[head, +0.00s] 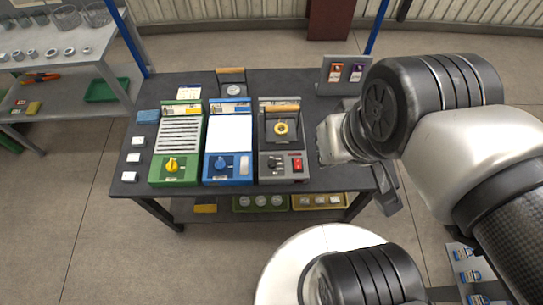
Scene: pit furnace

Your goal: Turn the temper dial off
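Three panel units stand side by side on the dark table (330,176). The green unit (156,170) has a slatted top and a yellow knob (172,165). The blue unit (211,170) has a white plate on top and a dark dial (219,163) on its front. The grey unit (264,150) has a yellow ring on top, a dark dial (274,161) and a red switch (297,165). The labels are too small to read, so I cannot tell which dial is temper.
A grey stand (340,88) with two small coloured packs is at the table's back right. Small white blocks (133,157) line the left edge, near a blue block (148,116). A shelf rack (75,72) stands left. Trays (318,208) sit below the table.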

